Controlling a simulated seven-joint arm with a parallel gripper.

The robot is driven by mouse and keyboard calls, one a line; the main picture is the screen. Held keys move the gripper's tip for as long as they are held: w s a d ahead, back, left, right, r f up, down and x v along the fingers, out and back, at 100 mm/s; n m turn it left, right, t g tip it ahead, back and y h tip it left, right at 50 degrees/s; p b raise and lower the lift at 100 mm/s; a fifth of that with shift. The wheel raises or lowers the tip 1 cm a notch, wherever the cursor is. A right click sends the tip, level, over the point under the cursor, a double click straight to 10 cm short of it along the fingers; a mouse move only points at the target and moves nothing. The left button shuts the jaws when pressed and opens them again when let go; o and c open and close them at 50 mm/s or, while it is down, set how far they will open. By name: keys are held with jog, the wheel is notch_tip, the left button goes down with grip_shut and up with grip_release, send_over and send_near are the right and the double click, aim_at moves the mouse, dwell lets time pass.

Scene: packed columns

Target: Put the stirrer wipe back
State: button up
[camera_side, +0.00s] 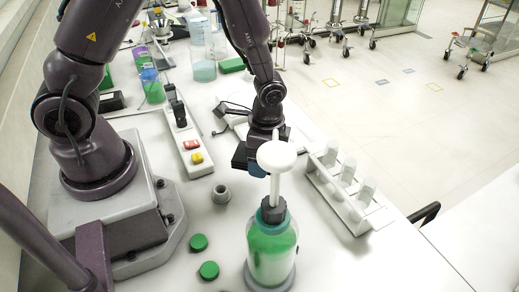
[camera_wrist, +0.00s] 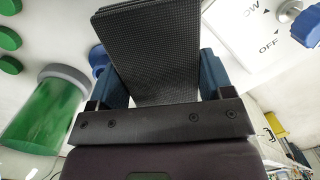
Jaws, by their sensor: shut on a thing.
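My gripper (camera_side: 257,168) hangs low over the bench in the side view, behind the white round top of the green bottle. In the wrist view, its two blue fingers (camera_wrist: 155,82) are shut on a dark grey, finely textured flat piece, which I take to be the stirrer wipe (camera_wrist: 150,40). The piece extends out beyond the fingertips. A white panel with printed OFF lettering (camera_wrist: 262,30) and a blue knob (camera_wrist: 304,28) lies at the upper right of the wrist view.
The green bottle (camera_side: 271,255) stands in front of my gripper. A white rack with several tubes (camera_side: 345,188) stands right of it. A strip with red and yellow pieces (camera_side: 190,140) lies further back.

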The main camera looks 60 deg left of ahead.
aim_at(262, 185)
jog(key=shift+f+m, duration=0.1)
jog(key=shift+m, duration=0.4)
jog(key=shift+f, duration=3.3)
jog(key=shift+f, duration=0.75)
